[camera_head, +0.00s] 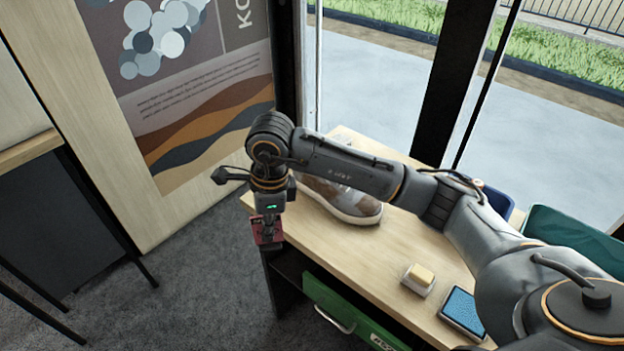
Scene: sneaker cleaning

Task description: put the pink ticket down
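My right gripper (268,228) points down at the left end of the wooden table (405,245). It is shut on the pink ticket (262,238), a small dark pinkish-red piece around the fingertips, partly covered by the fingers. The ticket hangs at the table's left corner in this view; I cannot tell whether it touches the table. My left gripper is not in view.
A brown and white sneaker (355,207) stands on the table, partly behind my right arm. A yellow block on a white dish (418,281) and a blue-topped item (462,310) lie nearer. Blue (497,202) and teal (570,236) bins stand right. A green drawer (350,313) sits below.

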